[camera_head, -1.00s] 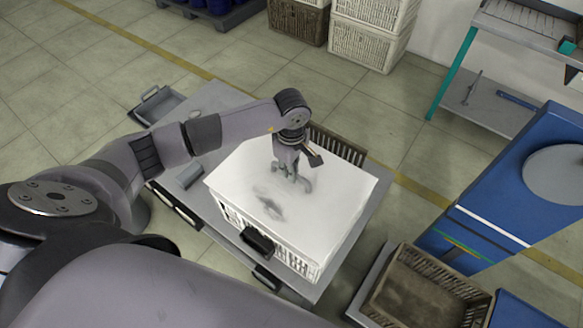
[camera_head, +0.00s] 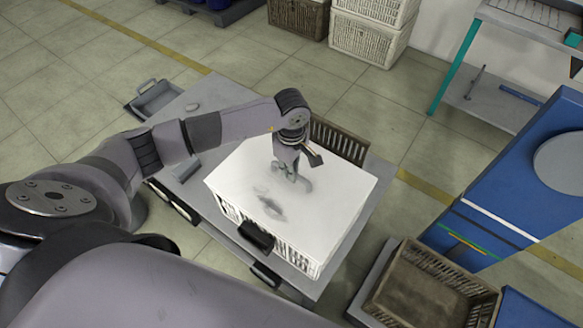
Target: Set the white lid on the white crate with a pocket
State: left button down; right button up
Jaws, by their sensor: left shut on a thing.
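The white lid (camera_head: 325,205) lies flat over the top of the white crate (camera_head: 296,258) and covers its opening. The crate stands on a grey cart (camera_head: 345,265). A dark pocket (camera_head: 257,236) sits on the crate's near side. My left gripper (camera_head: 291,181) points down at the middle of the lid and is shut on the lid's handle (camera_head: 304,184). A dark smudge marks the lid near the gripper. I cannot tell whether the lid rests fully on the rim. My right gripper is not in view.
A dark brown crate (camera_head: 338,139) stands right behind the white one. An empty brown crate (camera_head: 432,286) is at the lower right, near a blue machine (camera_head: 510,190). A grey tray (camera_head: 157,101) is at the cart's far left. White wicker crates (camera_head: 368,40) stand at the back.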

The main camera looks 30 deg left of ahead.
pick_arm(q)
jog(key=shift+r, duration=0.1)
jog(key=c, duration=1.5)
grip_release()
jog(key=shift+c, duration=0.2)
notch_tip(320, 180, up, 12)
